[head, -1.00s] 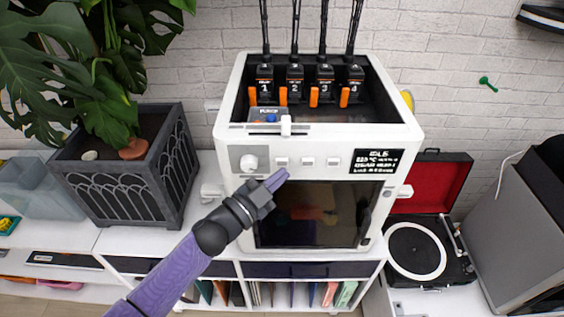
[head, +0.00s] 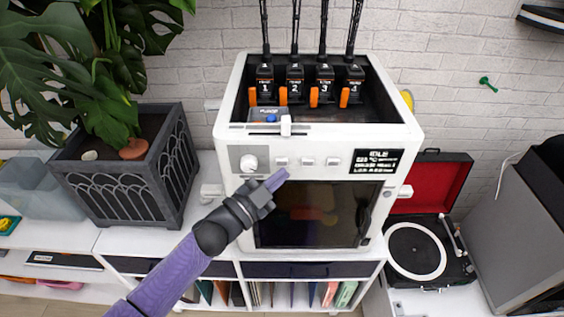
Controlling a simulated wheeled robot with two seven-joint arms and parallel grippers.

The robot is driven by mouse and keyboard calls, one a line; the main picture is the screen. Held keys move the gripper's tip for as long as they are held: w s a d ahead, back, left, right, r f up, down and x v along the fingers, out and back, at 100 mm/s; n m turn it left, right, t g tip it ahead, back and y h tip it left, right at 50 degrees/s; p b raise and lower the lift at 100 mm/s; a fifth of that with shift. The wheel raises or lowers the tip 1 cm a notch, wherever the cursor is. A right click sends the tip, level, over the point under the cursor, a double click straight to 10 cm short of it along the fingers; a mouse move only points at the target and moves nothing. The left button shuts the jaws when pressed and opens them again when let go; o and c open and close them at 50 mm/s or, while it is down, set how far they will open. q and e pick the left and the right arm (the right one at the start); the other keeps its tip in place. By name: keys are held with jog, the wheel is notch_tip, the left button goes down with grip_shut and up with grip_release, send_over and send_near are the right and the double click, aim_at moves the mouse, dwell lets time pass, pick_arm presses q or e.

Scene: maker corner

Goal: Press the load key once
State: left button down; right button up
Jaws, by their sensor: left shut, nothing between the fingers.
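The white machine (head: 400,132) stands on the white shelf unit. Its front panel carries a round knob (head: 249,163), a row of three small white keys and a dark display (head: 377,161). The keys are the left key (head: 281,161), the middle key (head: 307,161) and the right key (head: 333,161). Their labels are too small to read, so I cannot tell which is the load key. My left gripper (head: 277,179) is shut and empty, its tip just below the left key. I cannot tell whether it touches the panel. My right gripper is not in view.
Numbered black units with orange levers (head: 313,97) sit in the machine's open top. A dark planter (head: 130,185) with a leafy plant stands to the left. A record player (head: 418,250) with a red lid is to the right. The dark door window (head: 310,215) lies below the keys.

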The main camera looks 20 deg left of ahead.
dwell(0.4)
pick_arm(q)
jog(key=shift+w+a, duration=0.1)
jog(key=shift+w, duration=0.3)
jog(key=shift+w+a+b, duration=0.15)
jog(key=shift+w+b, duration=0.15)
jog(key=shift+w, duration=0.05)
dwell(0.4)
jog(key=shift+s, duration=0.1)
jog(key=shift+s+d+p, duration=0.25)
jog(key=shift+s+p, duration=0.2)
jog(key=shift+s, duration=0.25)
jog(key=s+p, duration=0.1)
jog(key=s, duration=0.1)
jog(key=s+d+p, duration=0.1)
jog(key=s, duration=0.1)
jog(key=shift+s+d, duration=0.2)
jog(key=shift+s, duration=0.2)
